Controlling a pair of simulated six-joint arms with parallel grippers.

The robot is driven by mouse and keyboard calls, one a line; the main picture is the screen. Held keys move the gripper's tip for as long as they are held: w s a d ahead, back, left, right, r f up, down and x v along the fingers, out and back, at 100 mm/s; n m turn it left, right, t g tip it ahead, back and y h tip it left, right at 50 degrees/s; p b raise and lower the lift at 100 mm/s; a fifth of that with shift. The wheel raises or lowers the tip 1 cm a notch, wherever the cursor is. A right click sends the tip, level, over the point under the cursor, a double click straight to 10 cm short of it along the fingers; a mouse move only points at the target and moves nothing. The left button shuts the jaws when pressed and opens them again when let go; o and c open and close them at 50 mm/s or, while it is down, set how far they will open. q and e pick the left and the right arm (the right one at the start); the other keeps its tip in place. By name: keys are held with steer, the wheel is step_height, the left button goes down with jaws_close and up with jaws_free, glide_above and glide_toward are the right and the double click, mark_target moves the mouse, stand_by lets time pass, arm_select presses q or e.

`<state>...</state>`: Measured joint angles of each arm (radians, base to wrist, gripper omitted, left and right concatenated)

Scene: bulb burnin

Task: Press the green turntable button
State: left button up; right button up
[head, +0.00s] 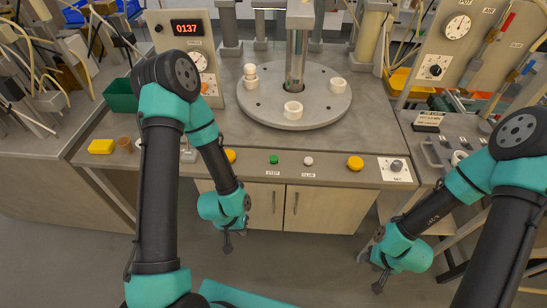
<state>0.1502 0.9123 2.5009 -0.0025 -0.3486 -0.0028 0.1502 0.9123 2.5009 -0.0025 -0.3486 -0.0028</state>
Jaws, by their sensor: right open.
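The green button (273,160) sits on the front strip of the bench, just above a small label. The round turntable (265,112) stands behind it, with white sockets on it. One socket at its left holds a pale bulb-like piece (250,70). My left gripper (227,243) hangs in front of the bench, below and left of the green button and apart from it. It is too small to tell if it is open. My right gripper (377,284) is open and low at the right, well away from the button.
A white button (308,161) is right of the green one, with yellow knobs (355,163) and (230,156) farther out. A yellow block (101,147) and green bin (120,96) are at the left. The floor in front is clear.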

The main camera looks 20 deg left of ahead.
arm_select(q)
jaws_close()
stand_by(0.6)
